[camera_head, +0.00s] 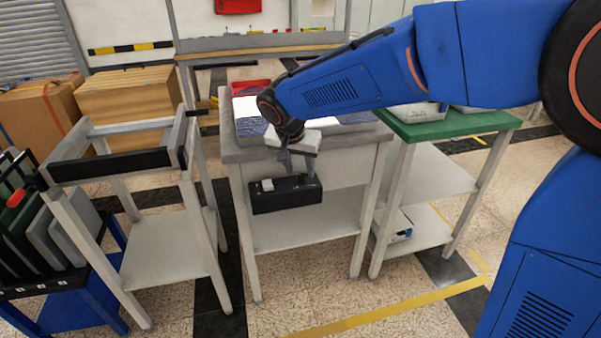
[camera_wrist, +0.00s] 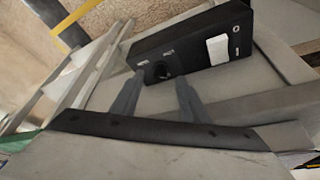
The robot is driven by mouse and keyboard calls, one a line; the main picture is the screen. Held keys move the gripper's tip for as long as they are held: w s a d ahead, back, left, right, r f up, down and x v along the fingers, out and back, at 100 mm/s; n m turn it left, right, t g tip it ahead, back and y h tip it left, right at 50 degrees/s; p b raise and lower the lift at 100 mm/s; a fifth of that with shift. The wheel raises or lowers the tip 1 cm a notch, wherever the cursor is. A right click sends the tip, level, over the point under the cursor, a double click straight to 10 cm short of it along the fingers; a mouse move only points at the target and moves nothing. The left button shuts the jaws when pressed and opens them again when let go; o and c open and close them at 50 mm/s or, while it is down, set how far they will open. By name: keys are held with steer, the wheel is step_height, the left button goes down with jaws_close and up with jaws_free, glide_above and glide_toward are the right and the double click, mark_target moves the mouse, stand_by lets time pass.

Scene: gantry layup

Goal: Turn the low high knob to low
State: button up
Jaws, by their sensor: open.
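A black control box (camera_head: 262,200) is fixed to the front of the grey middle table, below its top. In the wrist view the box (camera_wrist: 190,62) shows a round black knob (camera_wrist: 161,70) with small white labels above it, too small to read for certain. A white square switch (camera_wrist: 217,49) sits on the same face; it also shows in the head view (camera_head: 267,185). My gripper (camera_head: 296,176) is at the box's right end, at the knob, which it hides in the head view. In the wrist view my gripper (camera_wrist: 160,85) is open, its two fingers on either side of the knob; contact cannot be told.
The grey table (camera_head: 232,158) carries a red item (camera_head: 250,87) and white and blue material. A green-topped table (camera_head: 455,125) stands close on the right, an open grey frame stand (camera_head: 125,128) on the left. Floor in front is clear.

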mark_target(301, 178)
steer(key=shift+x, duration=1.3)
steer(key=c, duration=1)
